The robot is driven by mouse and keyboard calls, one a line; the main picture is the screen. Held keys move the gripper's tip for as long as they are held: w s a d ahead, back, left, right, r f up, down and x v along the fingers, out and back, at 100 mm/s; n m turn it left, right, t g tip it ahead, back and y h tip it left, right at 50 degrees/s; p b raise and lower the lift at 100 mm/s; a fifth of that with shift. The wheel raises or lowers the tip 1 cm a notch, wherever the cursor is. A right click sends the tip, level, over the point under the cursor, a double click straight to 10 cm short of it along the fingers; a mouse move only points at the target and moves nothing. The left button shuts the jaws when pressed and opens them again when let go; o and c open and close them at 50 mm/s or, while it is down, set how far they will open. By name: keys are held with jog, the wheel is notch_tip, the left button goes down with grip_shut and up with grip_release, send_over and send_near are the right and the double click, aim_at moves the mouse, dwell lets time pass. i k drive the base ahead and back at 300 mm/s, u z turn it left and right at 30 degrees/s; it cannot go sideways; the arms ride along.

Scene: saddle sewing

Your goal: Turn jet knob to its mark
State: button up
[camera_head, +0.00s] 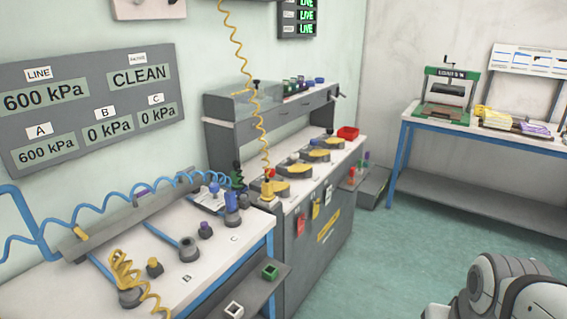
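No knob labelled jet can be made out, and no mark for one is readable. The grey cabinet bench behind carries several grey-and-yellow pieces (298,168) and a yellow fitting (268,190) under a yellow coiled hose. Grey links of my arm show at the lower right; my gripper is not in view.
A wall panel (85,143) reads LINE 600 kPa, CLEAN, A 600, B 0 and C 0 kPa. Blue coiled hose (105,210) and yellow coiled hose (240,60) hang over the benches. A blue-legged table (405,155) stands at the back right. Green floor (390,265) is clear between.

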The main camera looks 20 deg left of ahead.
aim_at(214, 188)
jog(key=u, duration=0.45)
jog(key=i, duration=1.1)
jog(key=u, duration=0.8)
jog(key=k, duration=0.9)
jog(key=u, duration=0.15)
jog(key=i, duration=1.4)
jog(key=z, duration=0.1)
